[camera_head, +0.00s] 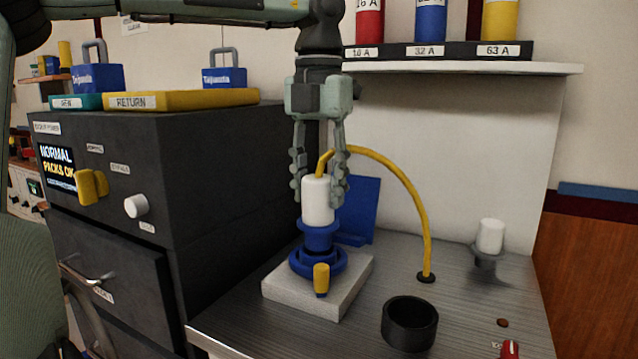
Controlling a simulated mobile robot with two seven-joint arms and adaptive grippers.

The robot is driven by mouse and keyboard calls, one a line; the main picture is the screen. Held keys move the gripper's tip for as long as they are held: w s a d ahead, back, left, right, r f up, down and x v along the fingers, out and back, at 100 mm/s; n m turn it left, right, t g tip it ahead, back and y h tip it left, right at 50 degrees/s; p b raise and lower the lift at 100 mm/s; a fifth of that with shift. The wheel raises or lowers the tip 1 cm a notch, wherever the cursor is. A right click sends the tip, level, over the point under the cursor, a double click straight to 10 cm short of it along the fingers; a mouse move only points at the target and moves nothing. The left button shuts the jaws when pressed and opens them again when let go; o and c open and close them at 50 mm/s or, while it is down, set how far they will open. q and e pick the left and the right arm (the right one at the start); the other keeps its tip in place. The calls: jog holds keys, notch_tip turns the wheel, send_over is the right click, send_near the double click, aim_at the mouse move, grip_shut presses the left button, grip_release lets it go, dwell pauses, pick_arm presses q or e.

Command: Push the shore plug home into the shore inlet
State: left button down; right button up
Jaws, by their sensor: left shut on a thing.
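The shore plug (317,201) has a white body with a blue collar, and a yellow cable rises from its top. It stands upright at the blue shore inlet (318,262), which sits on a pale square block (345,289) on the metal counter. How deep the plug sits in the inlet is hard to tell. My left gripper (319,192) comes down from above, pointing downward, and is shut on the white body of the plug, one finger on each side. My right gripper is not in view.
A yellow cable (404,195) arches from the plug to a hole in the counter. A black cup (409,322) stands in front right, and a white-capped post (489,240) farther back. A dark cabinet (230,170) bounds the left; a shelf (470,68) overhangs at the back.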

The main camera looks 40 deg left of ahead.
aim_at(319, 211)
pick_arm(q)
jog(key=shift+f+b, duration=1.35)
jog(key=shift+f, duration=0.7)
jog(key=c, duration=0.8)
grip_release()
jog(key=shift+c, duration=0.2)
notch_tip(319, 211, up, 12)
jog(key=shift+r, duration=0.1)
